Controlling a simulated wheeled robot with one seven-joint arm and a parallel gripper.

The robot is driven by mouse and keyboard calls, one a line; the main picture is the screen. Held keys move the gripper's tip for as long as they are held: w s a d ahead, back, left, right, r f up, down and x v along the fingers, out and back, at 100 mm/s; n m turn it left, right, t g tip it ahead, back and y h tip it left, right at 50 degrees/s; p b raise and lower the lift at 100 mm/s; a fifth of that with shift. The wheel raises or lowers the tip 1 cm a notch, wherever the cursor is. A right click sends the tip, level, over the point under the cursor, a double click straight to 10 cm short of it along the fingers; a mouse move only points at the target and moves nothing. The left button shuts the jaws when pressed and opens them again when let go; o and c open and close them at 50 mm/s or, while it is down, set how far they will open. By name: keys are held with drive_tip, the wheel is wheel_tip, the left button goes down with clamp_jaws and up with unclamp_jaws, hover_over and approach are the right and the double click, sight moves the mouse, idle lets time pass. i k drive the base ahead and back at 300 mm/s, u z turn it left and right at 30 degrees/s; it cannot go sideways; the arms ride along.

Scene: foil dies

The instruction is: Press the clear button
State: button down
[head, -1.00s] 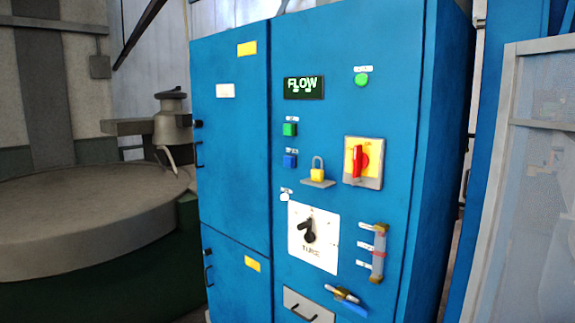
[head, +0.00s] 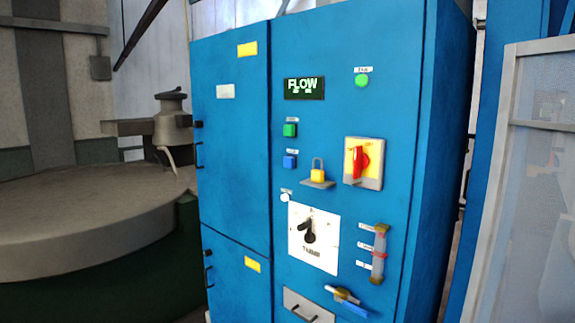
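A blue control cabinet (head: 345,120) stands in the middle of the head view. A green round lamp or button (head: 362,81) glows at the upper right. My gripper is not in view.
The panel also bears a yellow padlock on a bracket (head: 318,177), a red switch on yellow (head: 359,162), a black selector knob (head: 309,235), a sight tube (head: 380,256) and a valve lever (head: 346,298). A round vat (head: 90,220) stands left, a grey-framed panel (head: 525,190) right.

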sight(289, 163)
drive_tip(key=u, duration=1.5)
drive_tip(key=i, duration=2.1)
drive_tip(key=z, duration=1.25)
